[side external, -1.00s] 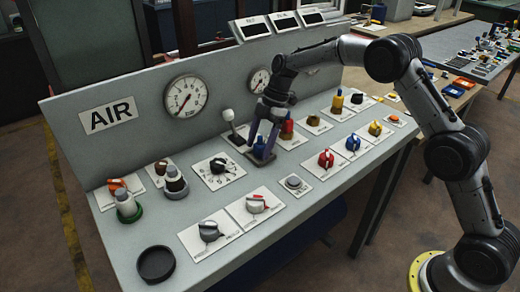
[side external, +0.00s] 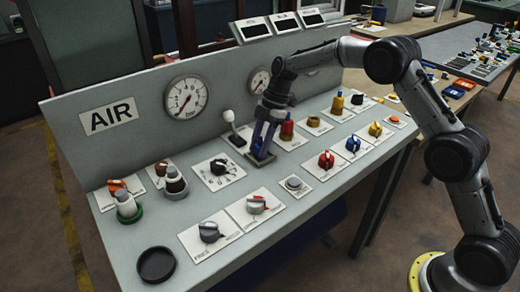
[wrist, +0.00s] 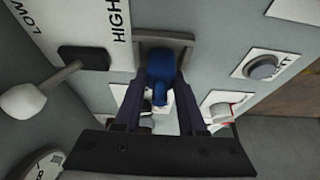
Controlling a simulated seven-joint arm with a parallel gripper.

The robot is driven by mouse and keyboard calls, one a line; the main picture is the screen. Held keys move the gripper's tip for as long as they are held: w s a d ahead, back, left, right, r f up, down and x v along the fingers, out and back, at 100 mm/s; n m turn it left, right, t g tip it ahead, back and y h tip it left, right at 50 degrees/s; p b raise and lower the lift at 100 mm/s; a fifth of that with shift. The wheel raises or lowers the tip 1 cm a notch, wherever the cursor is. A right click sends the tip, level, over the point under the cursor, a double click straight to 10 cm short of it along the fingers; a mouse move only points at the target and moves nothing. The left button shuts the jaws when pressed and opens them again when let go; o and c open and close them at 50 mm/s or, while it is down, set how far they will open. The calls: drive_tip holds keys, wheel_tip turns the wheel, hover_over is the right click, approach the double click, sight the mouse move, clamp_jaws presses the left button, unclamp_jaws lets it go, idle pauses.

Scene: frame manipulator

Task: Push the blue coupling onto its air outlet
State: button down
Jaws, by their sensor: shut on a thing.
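The blue coupling (wrist: 161,68) sits between my fingers in the wrist view, over a grey square holder (wrist: 190,46). My gripper (side external: 261,150) points down and is shut on the coupling. In the side view, the fingers cover most of the coupling, and the holder (side external: 264,161) shows under them. I cannot tell whether the coupling still touches the holder. A brass-coloured fitting (side external: 313,121) on a white plate stands to the right, perhaps an air outlet. I cannot tell which outlet belongs to the blue coupling.
A white-knobbed lever (side external: 228,117) stands close left of my gripper; its knob also shows in the wrist view (wrist: 23,101). A red fitting (side external: 287,129) is close right, a yellow one (side external: 338,104) farther right. Rotary switches line the panel front. A black dish (side external: 157,264) is front left.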

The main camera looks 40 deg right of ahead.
drive_tip(key=shift+r, duration=0.15)
drive_tip(key=shift+r, duration=0.6)
drive_tip(key=s+d+r, duration=0.1)
drive_tip(key=s+r, duration=1)
drive_tip(key=s, duration=0.3)
drive_tip(key=shift+d+r, duration=0.25)
drive_tip(key=shift+d, duration=0.1)
drive_tip(key=w+d+m+t+h, duration=0.2)
drive_tip(key=w+d+m+t, duration=0.2)
drive_tip(key=w+d+m, duration=0.65)
drive_tip(key=w+d+f+m+h, duration=0.1)
drive_tip(key=w+d+f+m, duration=0.1)
drive_tip(key=d, duration=0.4)
drive_tip(key=w+d+f+m+h, duration=0.1)
drive_tip(key=w+d+f+m, duration=0.1)
drive_tip(key=w+d+m, duration=0.2)
drive_tip(key=d+m, duration=0.1)
drive_tip(key=d, duration=0.2)
drive_tip(key=shift+w+t, duration=0.2)
drive_tip(key=shift+t, duration=0.1)
